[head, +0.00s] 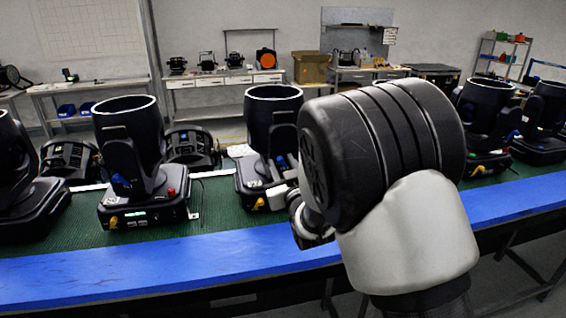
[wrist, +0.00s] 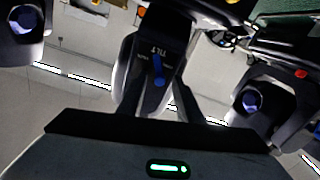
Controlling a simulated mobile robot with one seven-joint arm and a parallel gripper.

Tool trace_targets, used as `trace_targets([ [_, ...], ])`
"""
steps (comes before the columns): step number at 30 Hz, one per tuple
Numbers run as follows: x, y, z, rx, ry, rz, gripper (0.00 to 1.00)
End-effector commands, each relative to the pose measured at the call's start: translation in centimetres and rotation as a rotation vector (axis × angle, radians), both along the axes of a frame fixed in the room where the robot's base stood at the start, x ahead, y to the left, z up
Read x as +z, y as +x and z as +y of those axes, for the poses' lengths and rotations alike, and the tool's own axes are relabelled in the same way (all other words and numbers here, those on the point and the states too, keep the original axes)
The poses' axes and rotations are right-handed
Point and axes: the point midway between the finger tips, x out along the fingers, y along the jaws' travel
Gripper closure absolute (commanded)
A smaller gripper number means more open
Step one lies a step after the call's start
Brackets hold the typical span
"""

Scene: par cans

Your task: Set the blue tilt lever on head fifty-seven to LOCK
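A blue tilt lever (wrist: 158,72) sits on the dark yoke arm of a moving head in the wrist view, under an upside-down TILT label. The small words beside it are too faint to read, so its setting cannot be told. My gripper (wrist: 157,98) appears open, with dark fingers on either side of the lever; I cannot tell whether they touch it. In the head view, my arm reaches the middle moving head (head: 272,105) and hides part of its right side. The gripper's fingertips are hidden there. No head number is legible.
The heads stand in a row on a green-topped bench with a blue front edge (head: 150,268). Another head (head: 130,135) with a blue lever stands left, and more heads (head: 487,110) stand right. Workbenches line the back wall. Green mat shows between the left and middle heads.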

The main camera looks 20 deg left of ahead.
Motion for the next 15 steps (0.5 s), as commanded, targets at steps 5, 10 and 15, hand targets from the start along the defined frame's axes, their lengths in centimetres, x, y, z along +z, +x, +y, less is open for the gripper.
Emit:
trace_targets([
  [5, -0.01, 0.44, 0.28, 0.0, 0.0, 0.0, 0.68],
  [10, -0.02, 0.42, 0.25, 0.0, 0.0, 0.0, 0.68],
  [15, -0.01, 0.41, 0.26, 0.0, 0.0, 0.0, 0.95],
])
